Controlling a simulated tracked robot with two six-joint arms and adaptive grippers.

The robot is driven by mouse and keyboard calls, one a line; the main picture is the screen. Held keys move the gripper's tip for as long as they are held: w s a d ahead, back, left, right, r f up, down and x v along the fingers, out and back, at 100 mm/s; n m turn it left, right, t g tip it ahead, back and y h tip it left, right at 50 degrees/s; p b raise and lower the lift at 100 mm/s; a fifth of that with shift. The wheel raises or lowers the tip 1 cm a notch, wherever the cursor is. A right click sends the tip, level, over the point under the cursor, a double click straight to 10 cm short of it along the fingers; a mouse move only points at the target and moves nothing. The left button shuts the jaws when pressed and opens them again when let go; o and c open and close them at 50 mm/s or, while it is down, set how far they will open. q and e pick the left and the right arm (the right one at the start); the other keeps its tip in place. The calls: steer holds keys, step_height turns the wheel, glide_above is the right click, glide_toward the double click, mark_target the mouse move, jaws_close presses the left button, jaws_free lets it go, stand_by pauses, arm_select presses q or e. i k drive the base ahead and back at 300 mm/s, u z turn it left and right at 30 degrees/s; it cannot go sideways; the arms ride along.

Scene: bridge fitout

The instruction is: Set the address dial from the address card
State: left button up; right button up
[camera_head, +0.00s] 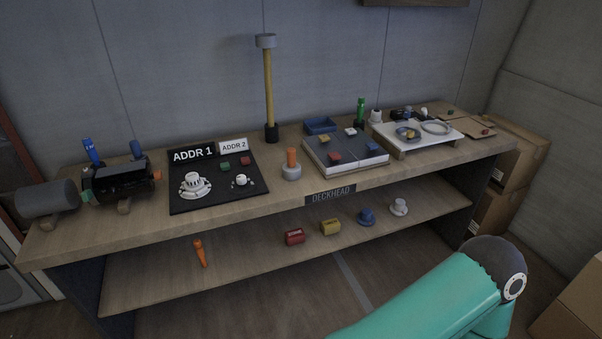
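A black panel (215,199) lies on the left half of the bench top. A large white dial (194,187) sits on it; its pointer setting is too small to read. A smaller white dial (241,181) sits to its right. At the panel's back, a black sign (193,154) reads "ADDR 1" and a white card (233,146) reads "ADDR 2". I cannot tell which of these is the address card. Green and red blocks (245,161) lie between the card and the small dial. Neither gripper is in view; only a teal link of my arm shows at lower right.
A dark device (121,181) and grey cylinder (47,198) stand left of the panel. An orange-topped peg (291,166) and a tall yellow-handled post (268,90) stand to the right. A grey tray with blocks (345,163) is further right. Coloured parts lie on the lower shelf (260,256).

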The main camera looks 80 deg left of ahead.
mark_target(242, 179)
steer(key=z, duration=0.3)
steer(key=i, duration=0.55)
steer(key=u, duration=2)
steer(key=i, duration=0.3)
steer(key=u, duration=2.2)
steer(key=k, duration=0.4)
steer(key=u, duration=0.5)
steer(key=i, duration=1.5)
steer(key=z, duration=0.45)
